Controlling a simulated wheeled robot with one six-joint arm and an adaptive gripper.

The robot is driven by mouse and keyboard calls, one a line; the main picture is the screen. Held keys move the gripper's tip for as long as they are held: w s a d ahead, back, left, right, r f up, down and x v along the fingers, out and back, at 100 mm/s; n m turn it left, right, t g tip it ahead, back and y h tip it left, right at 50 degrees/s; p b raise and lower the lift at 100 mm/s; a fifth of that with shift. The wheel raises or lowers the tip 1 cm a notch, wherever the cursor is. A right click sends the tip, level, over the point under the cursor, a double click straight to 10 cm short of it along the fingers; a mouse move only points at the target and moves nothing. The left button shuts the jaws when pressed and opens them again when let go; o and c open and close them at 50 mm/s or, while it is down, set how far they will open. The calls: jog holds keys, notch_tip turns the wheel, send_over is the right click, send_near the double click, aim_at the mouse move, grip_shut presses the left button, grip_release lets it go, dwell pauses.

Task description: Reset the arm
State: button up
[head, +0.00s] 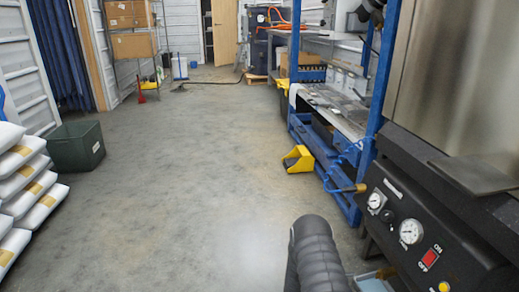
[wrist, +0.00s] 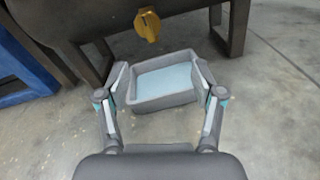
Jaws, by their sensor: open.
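My dark ribbed arm (head: 316,258) rises at the bottom of the head view, right of centre. My gripper is not visible in the head view. Part of the tray (head: 376,284) shows at the bottom edge there, right of my arm.
A black machine with gauges (head: 411,231) stands close on the right. A yellow spout (wrist: 147,25) hangs above the tray. A blue rack (head: 342,196) and yellow wedge (head: 298,159) lie ahead. White sacks (head: 22,180) and a green bin (head: 76,147) stand left. The middle floor is clear.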

jog(key=s+a+r+m+g+y, duration=0.1)
jog(key=s+a+m+g+y, duration=0.15)
jog(key=s, duration=0.35)
jog(key=s+a+m+g+y, duration=0.1)
jog(key=s+m+g+y, duration=0.1)
jog(key=s+g, duration=0.3)
jog(key=s+a+r+m+t+y+p, duration=0.2)
jog(key=s+a+r+m+y, duration=0.3)
jog(key=r, duration=0.6)
jog(key=s+a+r+m+t+y+p, duration=0.1)
jog(key=a+r+m+y, duration=0.1)
jog(key=a+r, duration=0.65)
jog(key=s+a+r+m+t+y+p, duration=0.2)
jog(key=s+a+r+m+y, duration=0.15)
jog(key=r, duration=1.05)
jog(key=s+a+r+t+y+p, duration=0.1)
jog(key=s+a+r+t, duration=0.1)
jog(key=r, duration=0.7)
jog(key=s+a+r+t+y+p, duration=0.1)
jog(key=s+r+t, duration=0.4)
jog(key=r, duration=0.5)
jog(key=shift+s+a+m+p, duration=0.35)
jog(key=shift+m+p, duration=0.05)
jog(key=shift+p, duration=0.4)
jog(key=shift+r+t, duration=0.1)
jog(key=shift+t, duration=0.15)
